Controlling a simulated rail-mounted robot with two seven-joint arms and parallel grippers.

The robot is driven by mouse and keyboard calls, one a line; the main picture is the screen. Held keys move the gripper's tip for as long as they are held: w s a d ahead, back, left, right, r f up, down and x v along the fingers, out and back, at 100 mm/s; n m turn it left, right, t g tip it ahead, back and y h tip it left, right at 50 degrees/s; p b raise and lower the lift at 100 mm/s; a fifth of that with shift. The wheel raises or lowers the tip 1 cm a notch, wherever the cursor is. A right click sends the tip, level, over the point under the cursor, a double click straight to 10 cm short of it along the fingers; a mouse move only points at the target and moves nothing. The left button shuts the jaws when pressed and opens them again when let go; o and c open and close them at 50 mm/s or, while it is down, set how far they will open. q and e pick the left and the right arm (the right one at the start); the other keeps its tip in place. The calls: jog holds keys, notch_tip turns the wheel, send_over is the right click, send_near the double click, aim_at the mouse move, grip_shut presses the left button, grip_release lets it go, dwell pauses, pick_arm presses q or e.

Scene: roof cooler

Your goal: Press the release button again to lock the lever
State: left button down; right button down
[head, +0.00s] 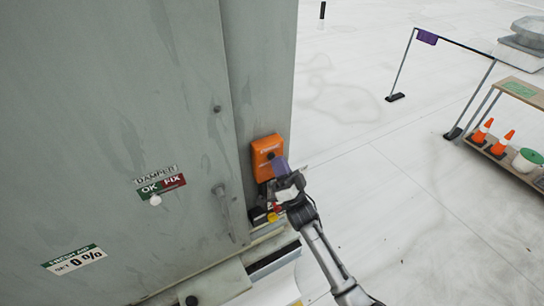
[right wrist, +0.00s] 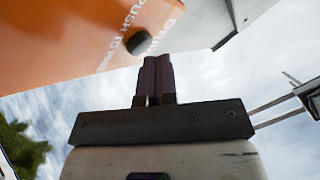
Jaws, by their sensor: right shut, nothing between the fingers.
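The orange box (head: 266,148) is fixed to the narrow side of the grey cabinet. Its black round button (head: 271,156) also shows in the right wrist view (right wrist: 139,43), beside white lettering that includes "PUSH TO". My right gripper (head: 280,166) is shut and empty, its purple fingers together. In the right wrist view its fingertips (right wrist: 157,58) are close to the button; I cannot tell whether they touch it. A grey upright bar (head: 223,208), possibly the lever, is on the cabinet's front. My left gripper is not in view.
Below the box are small red and yellow parts (head: 274,210), partly hidden by my right arm. A damper sign (head: 162,186) is on the cabinet. A shelf (head: 520,92) with orange cones and a barrier stand at the right. The pale roof between is clear.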

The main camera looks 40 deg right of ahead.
jog(key=shift+s, duration=0.25)
jog(key=s+p, duration=0.2)
jog(key=s, duration=0.4)
jog(key=shift+a+p, duration=0.4)
jog(key=shift+a, duration=0.05)
